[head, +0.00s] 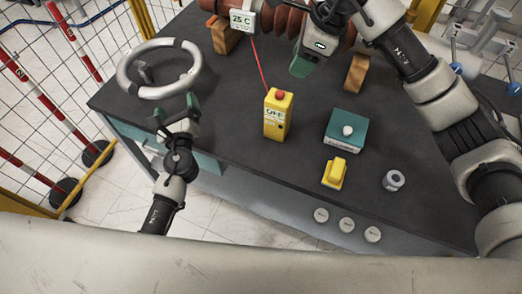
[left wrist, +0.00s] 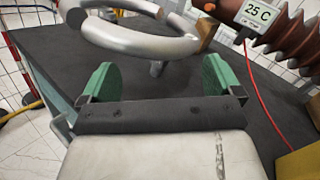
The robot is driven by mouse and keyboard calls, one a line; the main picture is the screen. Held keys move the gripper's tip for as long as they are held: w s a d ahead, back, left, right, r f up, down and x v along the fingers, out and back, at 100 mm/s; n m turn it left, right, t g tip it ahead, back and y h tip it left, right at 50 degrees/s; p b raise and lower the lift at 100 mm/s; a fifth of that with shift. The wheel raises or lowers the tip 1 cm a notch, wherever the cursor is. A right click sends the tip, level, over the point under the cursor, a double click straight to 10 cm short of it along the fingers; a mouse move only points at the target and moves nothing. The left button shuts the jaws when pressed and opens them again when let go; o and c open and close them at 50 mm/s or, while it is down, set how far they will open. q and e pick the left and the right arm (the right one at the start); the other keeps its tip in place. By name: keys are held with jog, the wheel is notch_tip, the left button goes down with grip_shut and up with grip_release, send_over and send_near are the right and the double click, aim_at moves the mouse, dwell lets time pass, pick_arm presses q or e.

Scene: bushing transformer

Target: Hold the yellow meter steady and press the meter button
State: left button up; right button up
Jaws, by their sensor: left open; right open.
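The yellow meter (head: 277,116) stands upright on the dark table, with a red button (head: 279,95) on its top and a red wire running up from it. A yellow part of it shows at the right edge of the left wrist view (left wrist: 301,162). My left gripper (head: 175,108) is open and empty at the table's left front edge, left of the meter and apart from it. Its green fingers show spread in the left wrist view (left wrist: 160,84). My right gripper (head: 301,66) is above the back of the table, behind the meter; its gap is hard to see.
A grey ring (head: 160,90) on a stand is behind my left gripper. A 25 C display (head: 242,20) hangs at the brown ribbed bushing (head: 285,22). A teal box (head: 346,131), a yellow block (head: 334,172) and a grey cylinder (head: 393,180) stand right of the meter.

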aim_at(274, 127)
pick_arm(q)
jog(key=d+m+h, duration=0.1)
jog(key=d, duration=0.2)
jog(key=s+d+f+m+h, duration=0.1)
jog(key=d+m+h, duration=0.1)
jog(key=d, duration=0.2)
jog(key=s+d+m+h, duration=0.1)
jog(key=d+m+h, duration=0.1)
jog(key=d, duration=0.1)
jog(key=shift+s+d+f+t, duration=0.15)
jog(key=shift+f+t, duration=0.1)
jog(key=shift+t, duration=0.05)
jog(key=s+d+m+h, duration=0.2)
jog(key=d, duration=0.2)
jog(key=s+d+f+m+g+h, duration=0.1)
jog(key=s+d+m+h, duration=0.1)
jog(key=d, duration=0.2)
jog(key=s+d+m+h, duration=0.2)
jog(key=d, duration=0.2)
jog(key=shift+s+f, duration=0.35)
jog(key=shift+d+m, duration=0.25)
jog(key=shift+m, duration=0.05)
jog(key=x, duration=1)
jog(key=shift+w+d+f, duration=0.2)
jog(key=shift+w, duration=0.05)
jog(key=shift+c, duration=0.4)
jog(key=c, duration=1.1)
pick_arm(e)
jog(key=shift+c, duration=0.3)
grip_shut()
